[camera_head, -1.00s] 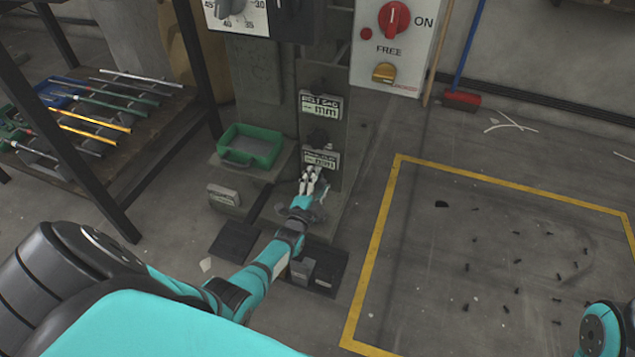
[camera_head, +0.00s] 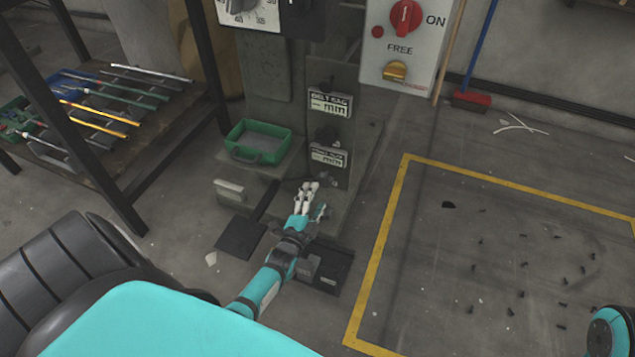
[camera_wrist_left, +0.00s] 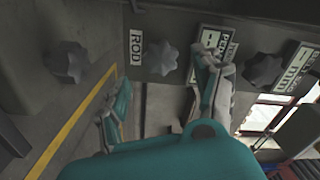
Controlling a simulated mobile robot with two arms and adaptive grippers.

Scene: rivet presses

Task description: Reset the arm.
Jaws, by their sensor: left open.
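My left gripper (camera_head: 310,190) is open and empty in front of the lower part of the grey rivet press (camera_head: 265,70). It sits just below the lower label plate (camera_head: 328,155) in the head view. In the left wrist view my open gripper (camera_wrist_left: 163,82) has its fingers spread, one over the press panel. There a dark knob (camera_wrist_left: 162,58) shows between the fingers beside a "ROD" plate (camera_wrist_left: 137,47), with further knobs on either side. No finger clearly grips a knob. Of my right arm only a teal link shows at the right edge; its gripper is out of view.
A green tray (camera_head: 258,150) stands on the press base, left of the labels. A rack with rods (camera_head: 110,95) is at the left. A control box (camera_head: 405,45) with a red knob hangs at the back. The yellow-outlined floor area (camera_head: 395,215) holds small dark scraps.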

